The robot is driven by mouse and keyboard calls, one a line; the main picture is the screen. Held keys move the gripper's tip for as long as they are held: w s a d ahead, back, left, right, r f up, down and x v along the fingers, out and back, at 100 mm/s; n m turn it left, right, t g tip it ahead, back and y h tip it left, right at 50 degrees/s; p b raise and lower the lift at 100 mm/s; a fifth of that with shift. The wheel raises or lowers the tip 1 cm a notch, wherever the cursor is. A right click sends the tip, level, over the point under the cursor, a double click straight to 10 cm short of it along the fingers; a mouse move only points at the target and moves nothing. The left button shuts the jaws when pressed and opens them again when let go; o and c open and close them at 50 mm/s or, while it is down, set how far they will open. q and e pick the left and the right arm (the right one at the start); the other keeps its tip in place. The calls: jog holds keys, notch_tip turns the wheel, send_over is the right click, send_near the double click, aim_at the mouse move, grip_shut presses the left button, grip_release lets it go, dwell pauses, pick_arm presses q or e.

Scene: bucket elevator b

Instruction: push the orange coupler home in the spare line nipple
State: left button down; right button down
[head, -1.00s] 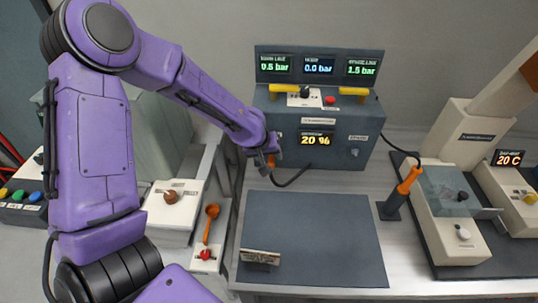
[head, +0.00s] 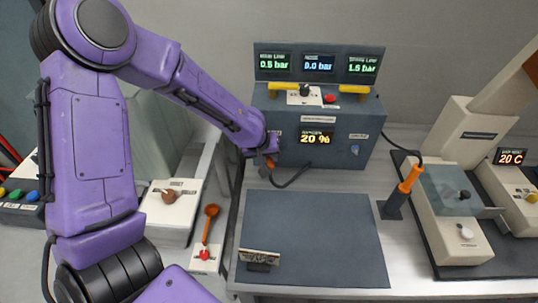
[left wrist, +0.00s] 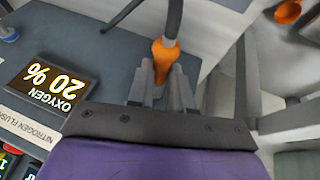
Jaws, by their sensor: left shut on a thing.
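The orange coupler (left wrist: 163,55) is between the two grey fingers of my left gripper (left wrist: 161,88) in the left wrist view, and the gripper is shut on it. A dark hose runs up from the coupler. In the head view my left gripper (head: 268,163) is at the left side of the dark grey box, with a small orange part of the coupler (head: 270,162) showing. I cannot make out the spare line nipple; the gripper and arm may cover it. Whether the coupler is seated cannot be told. My right gripper is not in view.
The dark grey box (head: 340,135) carries an oxygen display and yellow bars on top. A dark mat (head: 312,235) lies before it, with a small plate at its front left. An orange-handled tool (head: 408,180) stands in a holder at right. An orange lever (head: 207,225) is at left.

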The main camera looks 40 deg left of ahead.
pick_arm(q)
jog(key=shift+s+d, duration=0.1)
jog(key=shift+s, duration=0.1)
jog(key=shift+s+d+b, duration=0.5)
jog(key=shift+s+b, duration=0.3)
jog(key=shift+b, duration=0.15)
jog(key=shift+s+d+b, duration=0.45)
jog(key=shift+s+d, duration=0.05)
jog(key=shift+s, duration=0.35)
jog(key=s+d, duration=0.1)
jog(key=s+d+b, duration=0.1)
jog(key=s, duration=0.1)
jog(key=shift+s, duration=0.2)
